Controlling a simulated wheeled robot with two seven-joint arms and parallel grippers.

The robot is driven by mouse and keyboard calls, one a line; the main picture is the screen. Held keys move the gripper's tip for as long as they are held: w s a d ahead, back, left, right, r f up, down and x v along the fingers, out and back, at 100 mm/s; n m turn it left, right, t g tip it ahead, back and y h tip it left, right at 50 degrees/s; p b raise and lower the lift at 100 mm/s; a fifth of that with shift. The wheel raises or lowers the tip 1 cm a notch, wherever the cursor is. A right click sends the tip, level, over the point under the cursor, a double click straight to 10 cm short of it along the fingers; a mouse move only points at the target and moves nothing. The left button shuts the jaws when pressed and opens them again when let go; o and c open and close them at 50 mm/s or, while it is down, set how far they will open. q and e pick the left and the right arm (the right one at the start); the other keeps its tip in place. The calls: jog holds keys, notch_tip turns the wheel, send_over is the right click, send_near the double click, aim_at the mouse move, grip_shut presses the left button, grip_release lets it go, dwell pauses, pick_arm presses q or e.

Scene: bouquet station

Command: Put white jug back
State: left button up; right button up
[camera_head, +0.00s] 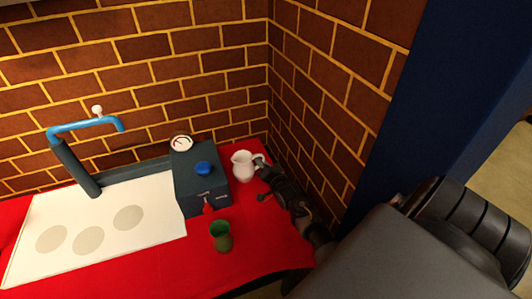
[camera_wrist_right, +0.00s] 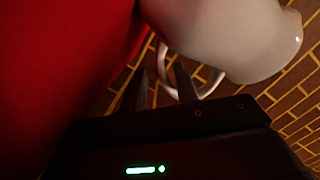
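The white jug (camera_head: 243,167) stands upright at the back right of the red table, beside the dark box. Its handle faces right, towards my right gripper (camera_head: 262,168). In the right wrist view, the jug's pale body (camera_wrist_right: 235,38) fills the upper right. My right gripper (camera_wrist_right: 162,78) has its fingers at the jug's looped handle, one finger showing through the loop and one outside it. I cannot tell whether the fingers press on the handle. My left gripper is not in view.
A dark box (camera_head: 187,184) with a blue knob (camera_head: 203,168) and a round gauge (camera_head: 181,142) stands left of the jug. A green cup (camera_head: 221,237) is in front. A white board (camera_head: 100,232) and blue tap (camera_head: 85,124) are left. Brick walls close in behind and right.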

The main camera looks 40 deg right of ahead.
jog(key=shift+s+a+r, duration=0.1)
jog(key=shift+r, duration=0.05)
jog(key=v, duration=0.3)
jog(key=b+v, duration=0.1)
jog(key=v, duration=0.6)
jog(key=shift+s+a+r, duration=0.1)
jog(key=shift+s+r, duration=0.2)
jog(key=shift+r, duration=0.15)
